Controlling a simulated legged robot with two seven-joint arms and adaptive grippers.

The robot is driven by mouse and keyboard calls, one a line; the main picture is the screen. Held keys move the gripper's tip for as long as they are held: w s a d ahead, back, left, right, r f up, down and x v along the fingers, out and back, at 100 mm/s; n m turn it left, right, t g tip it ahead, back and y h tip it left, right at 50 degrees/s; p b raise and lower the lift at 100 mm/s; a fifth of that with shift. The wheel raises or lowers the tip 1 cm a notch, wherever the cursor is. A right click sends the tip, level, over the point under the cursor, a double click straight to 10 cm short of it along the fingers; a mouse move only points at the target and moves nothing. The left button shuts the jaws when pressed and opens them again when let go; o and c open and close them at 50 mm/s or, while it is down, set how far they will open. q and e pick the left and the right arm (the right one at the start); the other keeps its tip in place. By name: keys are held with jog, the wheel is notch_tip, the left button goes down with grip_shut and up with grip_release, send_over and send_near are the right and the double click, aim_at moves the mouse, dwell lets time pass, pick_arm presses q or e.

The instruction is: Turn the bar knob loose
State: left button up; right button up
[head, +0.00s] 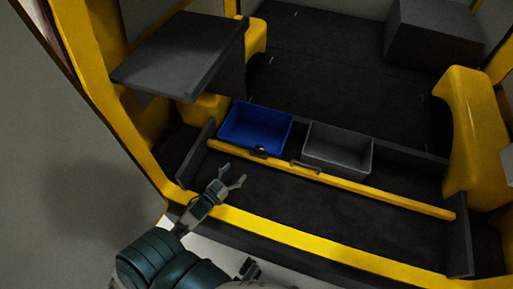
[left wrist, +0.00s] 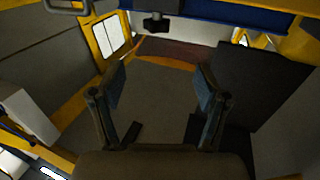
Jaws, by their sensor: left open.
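The bar knob (head: 259,152) is a small black knob on the yellow bar (head: 350,187), just in front of the blue bin. The left wrist view also shows a black knob (left wrist: 156,22) at top centre, beyond the fingers. My left gripper (head: 233,174) is open and empty, with its fingers spread. It is in front of the bar, below and left of the knob, and apart from it. In the left wrist view the two fingers of the left gripper (left wrist: 161,72) stand wide apart with nothing between them.
A blue bin (head: 256,128) and a grey bin (head: 338,150) sit behind the bar. A dark handle (head: 305,167) is on the bar between them. A dark shelf panel (head: 180,54) overhangs at upper left. The dark floor (head: 330,210) in front of the bar is clear.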

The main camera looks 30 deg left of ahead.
aim_at(256, 152)
pick_arm(q)
jog(key=w, duration=0.2)
jog(key=w+d, duration=0.1)
jog(key=w, duration=0.2)
jog(key=w+b, duration=0.1)
jog(key=w, duration=0.2)
jog(key=shift+w+d+r, duration=0.15)
jog(key=shift+d, duration=0.25)
jog(key=w, duration=0.3)
jog(key=w+b, duration=0.1)
jog(key=w, duration=0.2)
jog(key=shift+a+f, duration=0.2)
jog(key=shift+w, duration=0.45)
jog(key=shift+d+r, duration=0.2)
jog(key=shift+d, duration=0.25)
jog(key=shift+a, duration=0.1)
jog(key=c, duration=1.1)
jog(key=shift+a+f, duration=0.1)
jog(key=shift+a, duration=0.1)
jog(key=shift+c, duration=0.4)
pick_arm(e)
notch_tip(256, 152, up, 6)
jog(key=shift+d, duration=0.15)
pick_arm(q)
jog(key=shift+d, duration=0.2)
pick_arm(e)
jog(key=shift+d, duration=0.15)
pick_arm(q)
jog(key=shift+f, duration=0.1)
